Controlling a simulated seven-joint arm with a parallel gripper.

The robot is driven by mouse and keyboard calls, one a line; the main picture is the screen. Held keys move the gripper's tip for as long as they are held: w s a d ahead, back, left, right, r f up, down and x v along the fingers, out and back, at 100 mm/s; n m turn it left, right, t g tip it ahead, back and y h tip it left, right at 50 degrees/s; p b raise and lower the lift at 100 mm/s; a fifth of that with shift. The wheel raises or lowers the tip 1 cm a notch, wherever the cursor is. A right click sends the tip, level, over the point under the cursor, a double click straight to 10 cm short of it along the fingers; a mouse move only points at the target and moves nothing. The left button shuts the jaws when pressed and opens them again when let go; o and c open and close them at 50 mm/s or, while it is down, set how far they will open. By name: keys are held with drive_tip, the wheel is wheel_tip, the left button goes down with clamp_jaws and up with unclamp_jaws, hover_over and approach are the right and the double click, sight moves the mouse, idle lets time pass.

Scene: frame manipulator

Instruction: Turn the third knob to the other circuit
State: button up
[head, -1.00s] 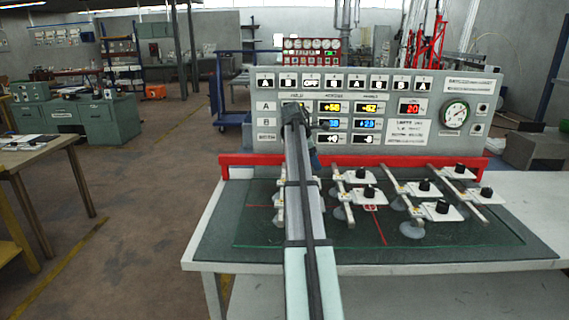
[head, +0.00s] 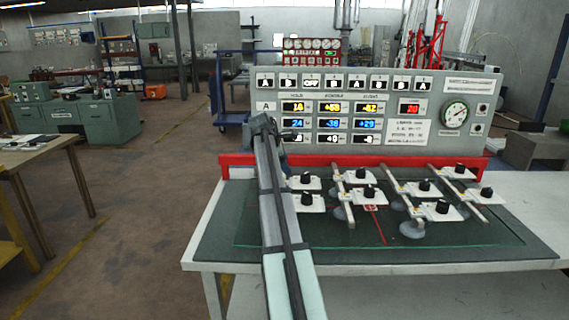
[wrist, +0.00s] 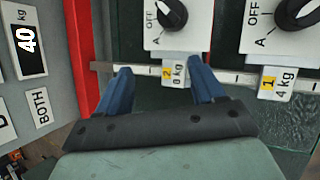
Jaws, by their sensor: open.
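My gripper (wrist: 160,70) is open and empty in the wrist view, its two blue fingers apart over a metal bar. Just beyond the fingers is a black knob (wrist: 171,14) on a white plate with a yellow 2 tag. To its right is another knob (wrist: 298,12), tagged 1. The fingers touch neither knob. In the head view, several black knobs stand on white plates, including one on the second bar (head: 360,172) and one in front of it (head: 369,191). Their number tags are too small to read, so I cannot tell which is third.
The grey display panel (head: 470,90) stands behind the red rail (head: 400,160). The third window in its top row (head: 311,82) reads OFF. Suction cups (head: 412,229) and bars lie on the glass sheet (head: 340,237). The bench front is clear.

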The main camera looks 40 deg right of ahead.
idle(0.4)
drive_tip(key=s+d+r+m+y, duration=0.1)
drive_tip(key=s+d+r+m, duration=0.1)
drive_tip(key=s+d, duration=0.85)
drive_tip(key=s+d+r+m, duration=0.25)
drive_tip(key=s+d, duration=0.35)
drive_tip(key=s, duration=1)
drive_tip(key=s+d+r+m+y, duration=0.1)
drive_tip(key=s+d+r+m, duration=0.15)
drive_tip(key=s+d, duration=0.8)
drive_tip(key=m+t+y, duration=0.3)
drive_tip(key=t+y, duration=0.1)
drive_tip(key=t, duration=0.1)
approach(371, 187)
drive_tip(key=x, duration=0.9)
drive_tip(key=shift+w+f, duration=0.1)
drive_tip(key=shift+f, duration=0.3)
